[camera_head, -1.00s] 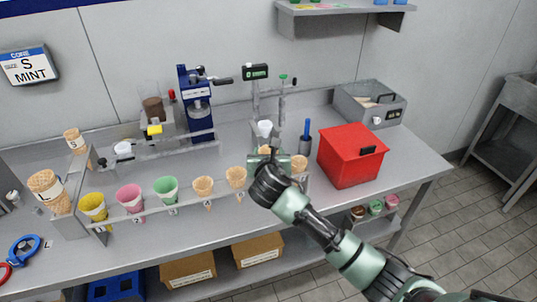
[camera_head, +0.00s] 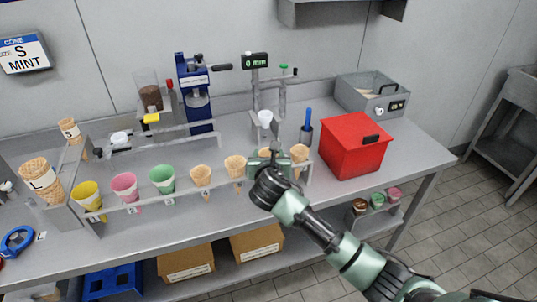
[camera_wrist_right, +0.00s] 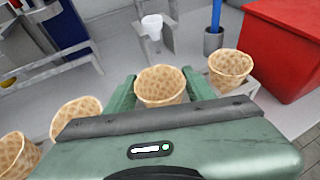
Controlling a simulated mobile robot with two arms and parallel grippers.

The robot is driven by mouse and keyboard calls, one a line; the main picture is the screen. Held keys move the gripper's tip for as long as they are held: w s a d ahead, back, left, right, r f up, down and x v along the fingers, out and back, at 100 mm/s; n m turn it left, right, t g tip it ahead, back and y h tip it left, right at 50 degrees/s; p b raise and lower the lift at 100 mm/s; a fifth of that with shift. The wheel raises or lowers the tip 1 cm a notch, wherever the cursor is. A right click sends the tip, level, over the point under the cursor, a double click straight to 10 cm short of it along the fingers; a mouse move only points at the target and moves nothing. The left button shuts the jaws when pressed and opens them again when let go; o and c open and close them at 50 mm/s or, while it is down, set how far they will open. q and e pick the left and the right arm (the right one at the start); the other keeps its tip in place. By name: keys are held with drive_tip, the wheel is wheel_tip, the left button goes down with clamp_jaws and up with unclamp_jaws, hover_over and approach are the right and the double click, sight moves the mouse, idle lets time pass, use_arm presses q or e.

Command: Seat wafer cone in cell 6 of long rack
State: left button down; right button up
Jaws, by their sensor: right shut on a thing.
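My right gripper (camera_head: 268,157) is shut on a tan wafer cone (camera_wrist_right: 160,88), which stands mouth up between the fingers in the right wrist view. In the head view the gripper largely hides this cone. The gripper is at the long rack (camera_head: 144,203), between a wafer cone (camera_head: 235,166) on its left and another wafer cone (camera_head: 299,153) at the rack's right end. Whether the held cone's tip is inside a cell is hidden. Yellow (camera_head: 87,195), pink (camera_head: 125,187) and green (camera_head: 162,179) cones and another wafer cone (camera_head: 201,176) stand further left. My left gripper is out of view.
A red box (camera_head: 354,148) stands right of the rack. Behind the gripper are a gauge stand with a white cup (camera_head: 265,118) and a blue-handled tool in a holder (camera_head: 306,134). A blue press (camera_head: 195,90) stands at the back. The counter in front is clear.

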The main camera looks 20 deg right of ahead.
drive_tip(key=o, duration=0.9)
drive_tip(key=v, duration=0.8)
